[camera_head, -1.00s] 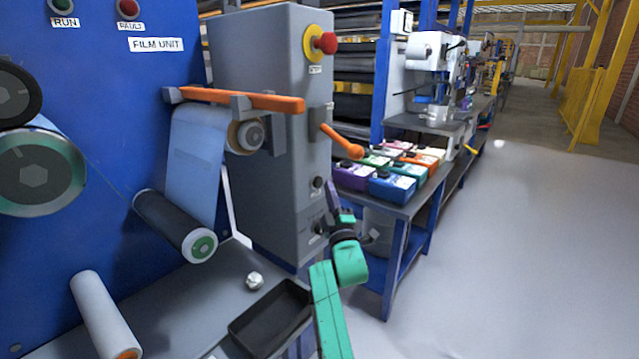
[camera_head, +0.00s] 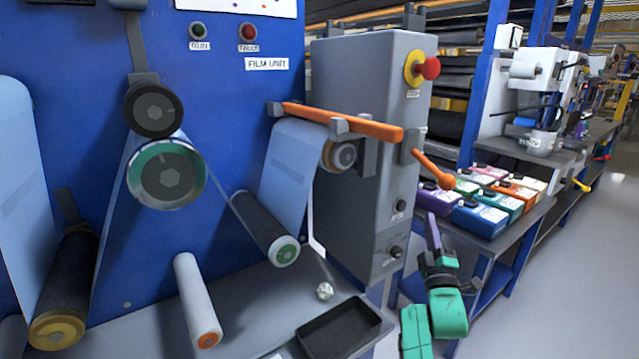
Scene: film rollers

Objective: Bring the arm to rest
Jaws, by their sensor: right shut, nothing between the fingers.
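My right arm, green, comes up from the bottom right. My left gripper is not in view. The blue film unit (camera_head: 225,120) fills the left, with a green-rimmed roller (camera_head: 166,174), a dark roller (camera_head: 265,228) and a pale roller (camera_head: 195,295) with an orange end.
An orange bar (camera_head: 340,121) and an orange lever (camera_head: 433,170) stick out near my right gripper. A black tray (camera_head: 340,328) and a small whitish piece (camera_head: 324,291) lie on the grey ledge. Coloured boxes (camera_head: 480,217) stand on a side bench. Open floor lies at right.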

